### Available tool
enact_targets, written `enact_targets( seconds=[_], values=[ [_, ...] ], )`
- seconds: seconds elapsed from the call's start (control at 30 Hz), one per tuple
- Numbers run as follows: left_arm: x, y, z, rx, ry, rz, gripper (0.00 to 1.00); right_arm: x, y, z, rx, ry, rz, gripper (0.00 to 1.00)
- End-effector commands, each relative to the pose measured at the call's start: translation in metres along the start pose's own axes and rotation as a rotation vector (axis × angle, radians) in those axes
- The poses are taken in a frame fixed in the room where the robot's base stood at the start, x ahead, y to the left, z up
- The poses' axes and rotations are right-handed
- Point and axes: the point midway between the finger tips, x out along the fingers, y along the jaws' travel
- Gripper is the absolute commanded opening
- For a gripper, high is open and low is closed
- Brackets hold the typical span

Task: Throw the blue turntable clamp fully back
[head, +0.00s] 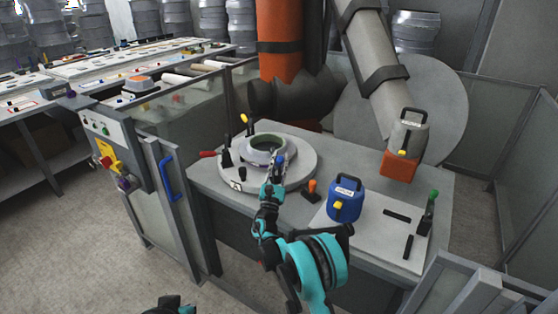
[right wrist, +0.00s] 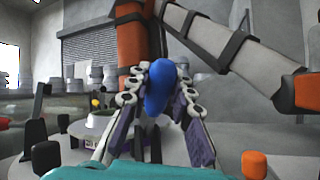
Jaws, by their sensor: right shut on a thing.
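The grey round turntable (head: 300,183) sits on the bench and carries a pale ring-shaped mould (head: 256,158). My right gripper (head: 277,170) is at the right front part of the turntable. In the right wrist view its two fingers (right wrist: 157,110) are closed on the blue clamp handle (right wrist: 157,88), which stands upright between them. In the head view the fingers mostly hide the blue clamp, so its base and exact angle cannot be told. A small part of my left gripper (head: 170,306) shows at the bottom edge; its jaws cannot be made out.
Other clamps on the turntable have a red handle (head: 207,153) and a yellow handle (head: 244,119). Right of my arm are an orange-topped lever (head: 312,188), a blue canister (head: 345,200) and a green-topped lever (head: 432,199). A large robot arm (head: 372,65) hangs behind.

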Motion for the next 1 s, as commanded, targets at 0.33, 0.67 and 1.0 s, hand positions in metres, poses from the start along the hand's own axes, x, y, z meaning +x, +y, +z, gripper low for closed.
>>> enact_targets(
  seconds=[0.33,0.67,1.0],
  values=[
    [0.000,0.000,0.000,0.000,0.000,0.000,0.00,-0.001,-0.001,0.000,0.004,-0.007,-0.001,0.00],
    [0.000,0.000,0.000,0.000,0.000,0.000,0.00,-0.001,-0.001,0.000,0.003,-0.007,-0.001,0.44],
    [0.000,0.000,0.000,0.000,0.000,0.000,0.00,-0.024,0.000,-0.001,0.005,-0.006,0.001,0.44]
  ],
)
